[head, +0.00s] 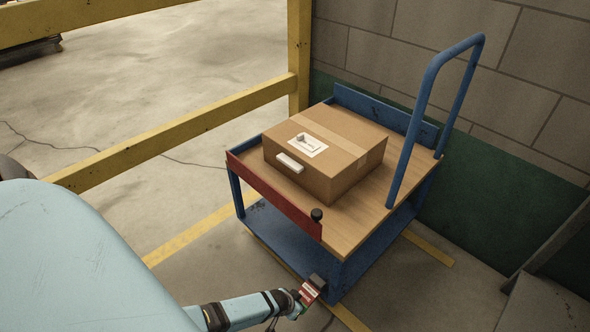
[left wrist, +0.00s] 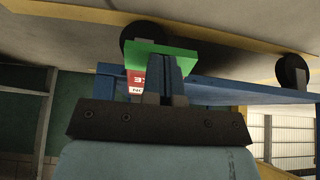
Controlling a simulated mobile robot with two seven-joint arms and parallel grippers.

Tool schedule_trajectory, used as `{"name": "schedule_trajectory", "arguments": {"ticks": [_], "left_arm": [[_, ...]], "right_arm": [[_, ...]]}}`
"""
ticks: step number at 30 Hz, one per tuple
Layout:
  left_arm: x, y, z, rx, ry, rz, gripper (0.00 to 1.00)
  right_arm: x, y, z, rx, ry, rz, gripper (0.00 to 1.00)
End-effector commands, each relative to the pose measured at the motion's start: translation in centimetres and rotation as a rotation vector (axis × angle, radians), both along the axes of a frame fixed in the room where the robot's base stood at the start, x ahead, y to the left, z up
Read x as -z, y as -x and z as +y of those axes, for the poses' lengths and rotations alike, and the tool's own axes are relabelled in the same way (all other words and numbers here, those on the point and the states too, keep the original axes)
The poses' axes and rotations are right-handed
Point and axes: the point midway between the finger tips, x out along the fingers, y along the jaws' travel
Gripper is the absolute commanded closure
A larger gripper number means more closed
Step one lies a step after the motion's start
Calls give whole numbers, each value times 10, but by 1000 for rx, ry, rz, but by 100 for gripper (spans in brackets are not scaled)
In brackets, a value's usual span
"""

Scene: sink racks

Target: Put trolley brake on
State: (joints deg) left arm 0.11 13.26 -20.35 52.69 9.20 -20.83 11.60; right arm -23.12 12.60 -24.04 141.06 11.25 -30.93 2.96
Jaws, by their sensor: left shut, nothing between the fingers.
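The trolley (head: 385,223) is blue with a wooden deck and stands on the concrete floor beside the wall. A small red label plate (head: 309,291) with white lettering and a dark pedal-like block (head: 317,281) are at its near lower corner. In the left wrist view, a green plate (left wrist: 150,52) sits by a wheel (left wrist: 137,35), with part of a red lettered plate (left wrist: 134,84) beside it. My left gripper (head: 296,301) is shut and empty, close against these brake parts. In the wrist view its fingers (left wrist: 170,68) overlap the green plate; I cannot tell whether they touch. My right gripper is not in view.
A cardboard box (head: 325,155) sits on the deck. The blue handle (head: 428,90) rises by the block wall (head: 520,60). A yellow railing (head: 190,128) stands behind. Floor is clear at front.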

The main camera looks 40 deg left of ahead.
Motion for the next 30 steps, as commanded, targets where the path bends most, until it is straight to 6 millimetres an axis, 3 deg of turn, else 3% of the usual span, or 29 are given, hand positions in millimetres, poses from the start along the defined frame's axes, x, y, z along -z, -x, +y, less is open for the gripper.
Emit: {"name": "schedule_trajectory", "arguments": {"ticks": [5, 11, 15, 17, 18, 24, 30], "left_arm": [[-14, 2, 0, 0, 0, 0, 100], [-45, 7, 2, 0, 0, 1, 100], [-70, 29, 3, 1, 2, 1, 100], [-80, 38, 4, 0, 1, 1, 100], [-86, 43, 4, 0, 1, 1, 100], [-107, 64, 6, 0, 0, 1, 100], [-114, 70, 7, 0, 0, 0, 100]], "right_arm": [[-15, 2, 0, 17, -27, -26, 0], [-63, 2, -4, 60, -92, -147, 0], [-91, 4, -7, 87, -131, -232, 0], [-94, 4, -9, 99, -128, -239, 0], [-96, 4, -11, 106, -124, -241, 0], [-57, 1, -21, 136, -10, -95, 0], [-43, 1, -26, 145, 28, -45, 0]]}}
